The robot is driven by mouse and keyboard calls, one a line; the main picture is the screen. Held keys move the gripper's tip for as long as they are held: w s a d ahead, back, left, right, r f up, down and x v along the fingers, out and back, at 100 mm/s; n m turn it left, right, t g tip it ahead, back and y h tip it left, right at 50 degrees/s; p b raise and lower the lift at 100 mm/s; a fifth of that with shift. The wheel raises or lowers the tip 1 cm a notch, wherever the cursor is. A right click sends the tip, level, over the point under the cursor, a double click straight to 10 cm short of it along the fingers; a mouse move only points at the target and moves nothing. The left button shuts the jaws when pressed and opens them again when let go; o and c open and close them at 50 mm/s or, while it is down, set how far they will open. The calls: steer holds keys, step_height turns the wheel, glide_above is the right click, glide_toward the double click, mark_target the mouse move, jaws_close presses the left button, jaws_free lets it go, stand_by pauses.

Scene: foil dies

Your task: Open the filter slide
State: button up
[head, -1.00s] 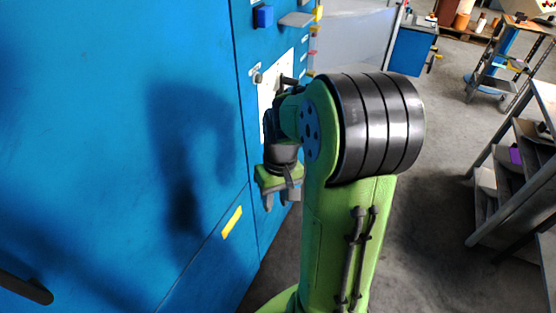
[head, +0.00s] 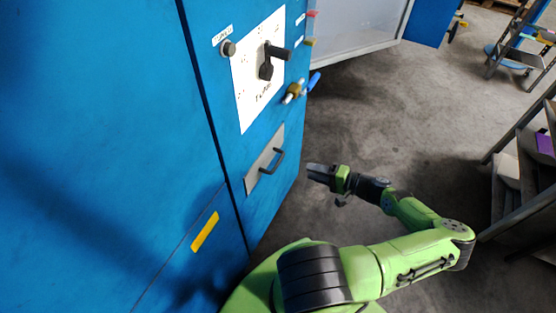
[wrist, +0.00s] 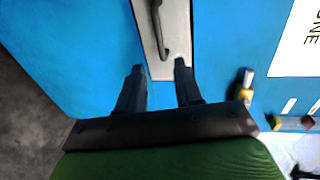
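The filter slide looks to be the grey plate (head: 260,171) low on the blue cabinet front, with a black bar handle (head: 279,160). Its plate (wrist: 150,50) and handle (wrist: 158,28) also show in the wrist view, just beyond my fingertips. The plate sits flush in the cabinet front. My gripper (head: 312,172) is to the right of the handle in the head view, pointing toward it and apart from it. In the wrist view my gripper (wrist: 159,68) has its two fingers spread, with nothing between them.
Above the slide is a white panel (head: 248,90) with a black rotary switch (head: 266,66). The floor around my arm is clear.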

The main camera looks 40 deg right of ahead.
mark_target(278, 161)
steer(key=b+x, duration=0.1)
steer(key=x, duration=1.3)
steer(key=shift+s+a+b, duration=0.1)
steer(key=shift+b, duration=0.3)
steer(key=shift+c, duration=0.2)
jaws_close()
